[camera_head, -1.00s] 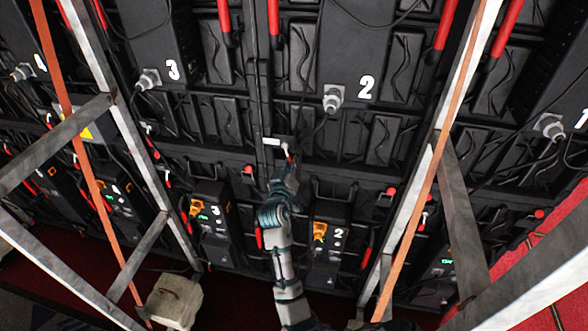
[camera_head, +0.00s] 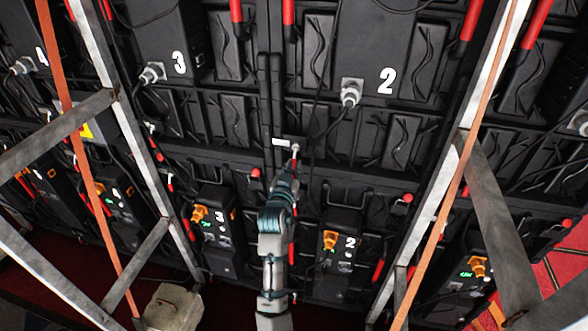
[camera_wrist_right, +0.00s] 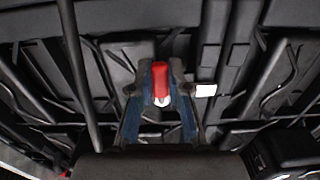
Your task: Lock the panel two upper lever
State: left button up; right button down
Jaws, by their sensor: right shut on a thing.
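The panel two upper lever (camera_head: 294,159) is a short red handle with a pale end, beside a white label plate (camera_head: 281,142) on the black panel back. In the right wrist view the red lever (camera_wrist_right: 160,80) sits between the two blue-grey fingers of my right gripper (camera_wrist_right: 160,92), which is shut on it. In the head view my right gripper (camera_head: 286,168) is at the lever, with my arm coming up from below. The fingertips are small and partly hidden there. My left gripper does not show.
Panel two's black box (camera_head: 372,50) and its lower unit (camera_head: 338,250) are right of my arm. A metal frame post (camera_head: 450,170) with an orange strap stands at the right, another post (camera_head: 130,130) at the left. A grey block (camera_head: 174,307) lies at lower left.

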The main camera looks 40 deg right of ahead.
jog(key=shift+a, duration=0.1)
jog(key=c, duration=1.1)
grip_release()
jog(key=shift+a, duration=0.1)
jog(key=shift+r, duration=0.1)
notch_tip(320, 180, up, 9)
jog(key=shift+w+f, duration=0.1)
jog(key=shift+a+r, duration=0.1)
jog(key=shift+r, duration=0.45)
jog(key=shift+f, duration=0.1)
